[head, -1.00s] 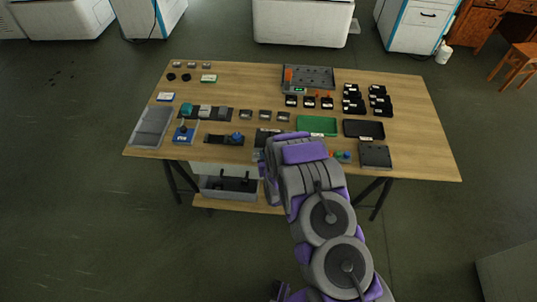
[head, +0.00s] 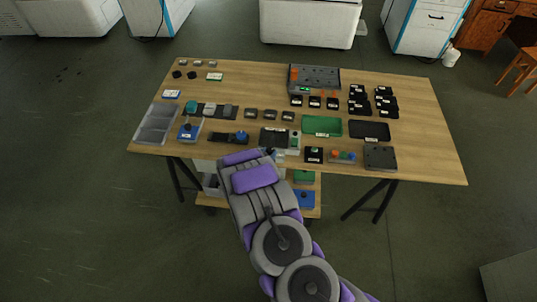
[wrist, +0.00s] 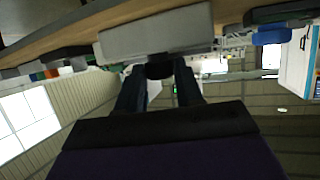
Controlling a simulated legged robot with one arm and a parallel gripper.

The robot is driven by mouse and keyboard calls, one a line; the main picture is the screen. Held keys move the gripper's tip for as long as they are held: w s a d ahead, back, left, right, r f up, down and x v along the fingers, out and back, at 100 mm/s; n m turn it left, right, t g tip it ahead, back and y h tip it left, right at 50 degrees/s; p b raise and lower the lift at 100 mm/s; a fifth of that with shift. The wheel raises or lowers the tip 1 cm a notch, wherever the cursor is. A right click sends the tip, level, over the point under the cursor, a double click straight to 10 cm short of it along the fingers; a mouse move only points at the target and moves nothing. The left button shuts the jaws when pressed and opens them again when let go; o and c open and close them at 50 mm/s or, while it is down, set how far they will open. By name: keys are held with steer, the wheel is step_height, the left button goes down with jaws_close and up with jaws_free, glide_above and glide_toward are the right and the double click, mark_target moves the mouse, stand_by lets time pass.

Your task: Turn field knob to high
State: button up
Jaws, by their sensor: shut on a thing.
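In the wrist view a black round knob (wrist: 160,66) sits on the face of a pale grey box (wrist: 155,33) at the table edge. My gripper (wrist: 159,80) has its two dark fingers on either side of this knob and is shut on it. No marking that tells the knob's setting can be read. In the head view a dark-topped unit (head: 272,136) stands at the front edge of the table, just beyond the end of my arm. My arm hides the gripper and the knob there.
A strip with coloured buttons (head: 342,156) lies right of my arm. A blue part (head: 304,198) is on the lower shelf.

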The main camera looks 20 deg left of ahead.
steer(key=shift+s+f, duration=0.1)
steer(key=o, duration=0.8)
steer(key=shift+a, duration=0.15)
steer(key=shift+c, duration=0.2)
steer(key=p+v, duration=0.1)
steer(key=v, duration=1.6)
steer(key=shift+a, duration=0.15)
steer(key=shift+s, duration=0.15)
